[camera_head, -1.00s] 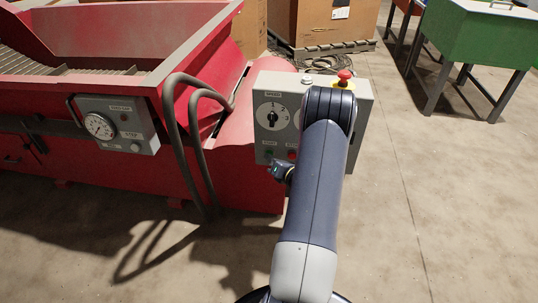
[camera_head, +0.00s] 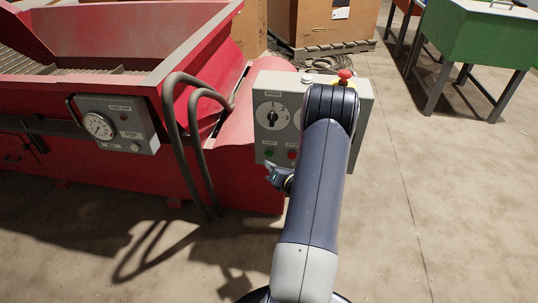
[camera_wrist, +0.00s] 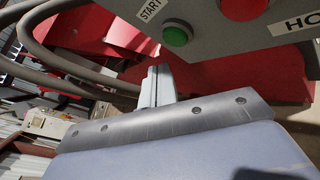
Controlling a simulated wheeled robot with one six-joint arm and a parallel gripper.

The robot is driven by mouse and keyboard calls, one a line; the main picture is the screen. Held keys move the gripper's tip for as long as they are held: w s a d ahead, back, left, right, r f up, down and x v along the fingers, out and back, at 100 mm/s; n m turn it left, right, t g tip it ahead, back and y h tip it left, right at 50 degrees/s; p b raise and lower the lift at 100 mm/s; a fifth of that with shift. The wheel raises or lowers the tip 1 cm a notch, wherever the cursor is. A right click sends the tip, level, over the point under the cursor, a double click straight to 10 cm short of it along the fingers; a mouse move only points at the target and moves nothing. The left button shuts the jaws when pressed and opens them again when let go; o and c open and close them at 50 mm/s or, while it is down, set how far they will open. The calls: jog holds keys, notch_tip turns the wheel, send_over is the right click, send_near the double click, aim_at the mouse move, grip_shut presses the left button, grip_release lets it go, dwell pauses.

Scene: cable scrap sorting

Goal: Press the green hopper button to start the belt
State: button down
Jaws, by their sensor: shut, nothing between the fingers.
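The green button (camera_wrist: 177,34) sits in a dark ring on the grey control box, beside a START label in the wrist view. In the head view the green button (camera_head: 269,152) shows low on the box's front face. My gripper (camera_wrist: 160,72) is shut and empty. Its fingertips show just below and left of the button in the wrist view, with a visible gap. In the head view my gripper (camera_head: 271,168) is just below the green button. I cannot tell the exact depth between tips and button.
A red button (camera_wrist: 243,8) is right of the green one. The grey box (camera_head: 262,85) also bears a dial (camera_head: 272,115) and a red mushroom button (camera_head: 345,75) on top. Grey bent pipes (camera_head: 178,135) stand left, by the red hopper (camera_head: 110,70).

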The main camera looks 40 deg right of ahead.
jog(key=s+a, duration=0.2)
jog(key=shift+s+a, duration=0.1)
jog(key=shift+a, duration=0.25)
jog(key=shift+d, duration=0.1)
dwell(0.4)
jog(key=shift+s+a, duration=1.25)
jog(key=shift+a, duration=0.3)
